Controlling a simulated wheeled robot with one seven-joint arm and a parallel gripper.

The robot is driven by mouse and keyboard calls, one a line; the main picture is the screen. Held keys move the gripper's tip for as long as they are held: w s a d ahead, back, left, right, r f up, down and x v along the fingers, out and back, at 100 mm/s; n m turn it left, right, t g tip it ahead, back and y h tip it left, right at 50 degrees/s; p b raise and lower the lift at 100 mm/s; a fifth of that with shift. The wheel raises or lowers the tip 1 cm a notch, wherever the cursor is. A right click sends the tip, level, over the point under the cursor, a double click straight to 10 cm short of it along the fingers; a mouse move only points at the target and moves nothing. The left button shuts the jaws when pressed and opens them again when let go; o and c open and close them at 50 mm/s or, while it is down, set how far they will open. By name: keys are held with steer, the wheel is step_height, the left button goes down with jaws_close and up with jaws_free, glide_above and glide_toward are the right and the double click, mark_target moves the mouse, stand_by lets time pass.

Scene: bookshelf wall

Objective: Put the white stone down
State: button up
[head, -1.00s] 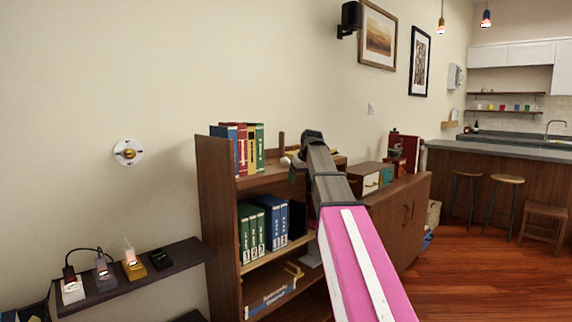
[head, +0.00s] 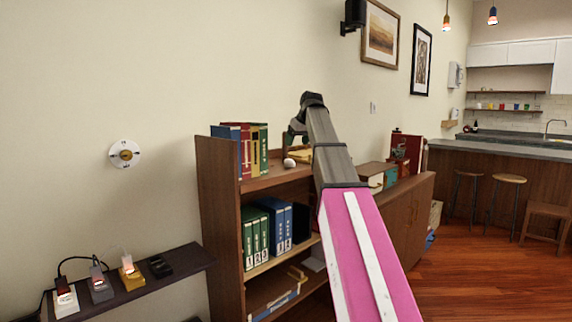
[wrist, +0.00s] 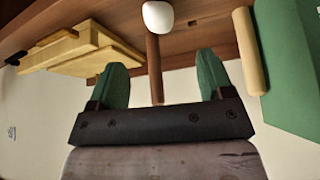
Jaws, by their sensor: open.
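The white stone (head: 289,163) rests on the top board of the bookshelf (head: 262,181), right of the upright books. In the wrist view the white stone (wrist: 157,17) shows near the top edge, beyond my fingertips and apart from them. My gripper (head: 296,134) is raised above the stone. Its two green fingers are spread with nothing between them, as the wrist view (wrist: 161,75) shows. A thin brown post (wrist: 153,65) stands behind the stone.
Upright books (head: 245,150) stand left of the stone. Pale yellow wooden pieces (wrist: 80,48) lie on its other side. A low cabinet (head: 405,215) is to the right. A dark wall shelf (head: 135,285) with small devices is at lower left.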

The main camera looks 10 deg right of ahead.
mark_target(289, 163)
steer(key=x, duration=1)
steer(key=shift+w+a+f, duration=0.1)
steer(key=shift+w, duration=0.35)
steer(key=c, duration=1.1)
steer(key=shift+c, duration=0.2)
